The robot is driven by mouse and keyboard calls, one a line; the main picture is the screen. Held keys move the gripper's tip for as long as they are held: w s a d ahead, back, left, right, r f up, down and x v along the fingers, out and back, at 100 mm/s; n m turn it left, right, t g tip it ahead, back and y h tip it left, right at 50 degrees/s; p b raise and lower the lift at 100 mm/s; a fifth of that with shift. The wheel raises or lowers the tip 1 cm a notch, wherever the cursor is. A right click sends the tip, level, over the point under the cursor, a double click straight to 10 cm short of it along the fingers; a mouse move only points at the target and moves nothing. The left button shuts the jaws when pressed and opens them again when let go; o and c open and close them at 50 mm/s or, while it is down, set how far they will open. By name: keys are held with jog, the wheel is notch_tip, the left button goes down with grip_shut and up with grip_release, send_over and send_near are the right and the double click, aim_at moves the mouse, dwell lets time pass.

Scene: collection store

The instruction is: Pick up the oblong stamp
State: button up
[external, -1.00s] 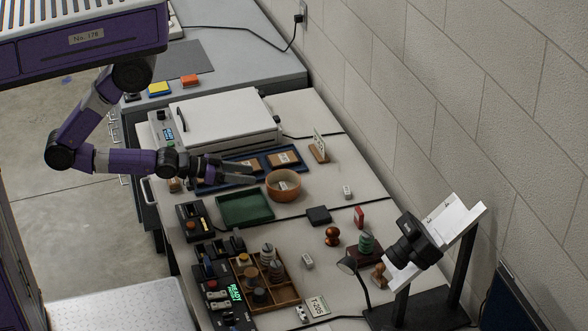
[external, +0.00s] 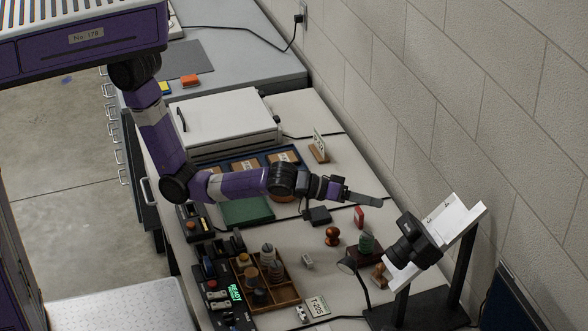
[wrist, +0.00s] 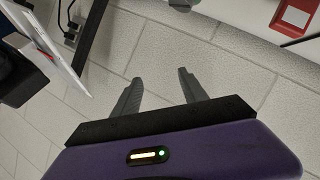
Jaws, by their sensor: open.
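I cannot tell for sure which thing is the oblong stamp. A brown knob-handled stamp (external: 332,236) stands on the bench in the external view. Another wooden-handled piece (external: 380,275) is partly hidden beside the camera stand. My gripper (external: 368,199) is above the bench's wall side, pointing right toward the wall. In the wrist view my gripper (wrist: 160,78) is open, with nothing between its fingers and the wall behind them.
A small red block (external: 359,216) stands below the gripper.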

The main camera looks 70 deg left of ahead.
jog(key=s+d+f+m+g, duration=0.1)
jog(key=s+d+f, duration=0.15)
jog(key=d, duration=0.25)
jog(key=m+g, duration=0.1)
jog(key=m, duration=0.3)
send_near(380, 274)
jog(key=w, duration=0.3)
jog(key=shift+w+f+b, duration=0.2)
jog(key=shift+b, duration=0.2)
jog(key=shift+d+x, duration=0.15)
jog(key=shift+x, duration=1.5)
jog(key=shift+d+x, duration=0.1)
jog(key=shift+x, duration=1.6)
jog(key=shift+s, duration=0.2)
grip_shut()
